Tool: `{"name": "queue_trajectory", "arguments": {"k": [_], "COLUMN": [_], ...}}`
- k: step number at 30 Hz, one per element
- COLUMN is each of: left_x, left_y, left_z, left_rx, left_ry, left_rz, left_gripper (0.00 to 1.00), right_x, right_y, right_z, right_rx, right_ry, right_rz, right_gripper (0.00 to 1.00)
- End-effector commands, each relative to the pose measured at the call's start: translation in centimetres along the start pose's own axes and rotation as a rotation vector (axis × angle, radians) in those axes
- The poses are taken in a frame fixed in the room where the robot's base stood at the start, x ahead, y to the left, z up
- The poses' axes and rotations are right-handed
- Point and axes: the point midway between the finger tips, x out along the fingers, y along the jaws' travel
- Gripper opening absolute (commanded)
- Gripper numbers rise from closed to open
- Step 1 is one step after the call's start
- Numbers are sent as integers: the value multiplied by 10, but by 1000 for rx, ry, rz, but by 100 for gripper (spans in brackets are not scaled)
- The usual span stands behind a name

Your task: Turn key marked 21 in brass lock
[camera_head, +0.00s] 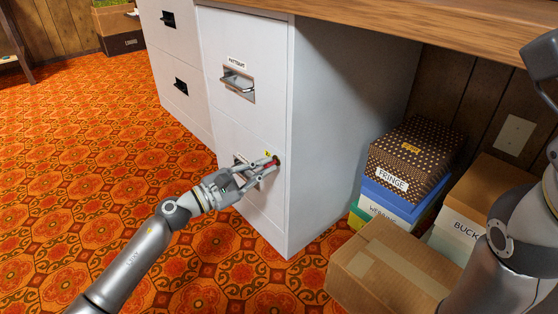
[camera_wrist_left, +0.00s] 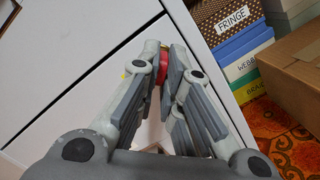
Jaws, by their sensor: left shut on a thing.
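My left gripper (camera_head: 271,166) reaches the lower drawer at the front right edge of the white filing cabinet (camera_head: 245,117). Its fingers are closed on a small red piece, seemingly the key's head (camera_head: 268,165), which also shows between the fingertips in the left wrist view (camera_wrist_left: 163,72). No number is readable on it. The key's shaft and the brass lock are mostly hidden by the fingers, so I cannot tell how far in or how turned the key is. A small yellow mark (camera_head: 267,153) shows just above the fingertips. My right gripper is out of view.
An upper drawer handle (camera_head: 238,84) juts out above my left gripper. Stacked boxes, including the dotted FRINGE box (camera_head: 412,155), and a cardboard box (camera_head: 385,268) stand right of the cabinet. A wooden top (camera_head: 400,25) overhangs. Orange patterned carpet (camera_head: 90,160) lies clear at left.

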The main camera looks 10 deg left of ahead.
Motion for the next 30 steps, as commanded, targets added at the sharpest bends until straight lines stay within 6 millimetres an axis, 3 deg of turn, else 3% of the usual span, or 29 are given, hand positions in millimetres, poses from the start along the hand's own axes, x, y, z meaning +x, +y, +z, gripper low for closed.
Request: {"name": "queue_trajectory", "arguments": {"k": [18, 30], "left_x": [0, 1], "left_y": [1, 2], "left_z": [-1, 0], "left_rx": [205, 227], "left_ry": [-1, -1], "left_rz": [-29, -31], "left_gripper": [0, 0], "right_x": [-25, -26], "right_y": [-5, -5], "right_z": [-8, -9], "right_rx": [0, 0], "right_ry": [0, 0], "right_rz": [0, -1], "right_gripper": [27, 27]}}
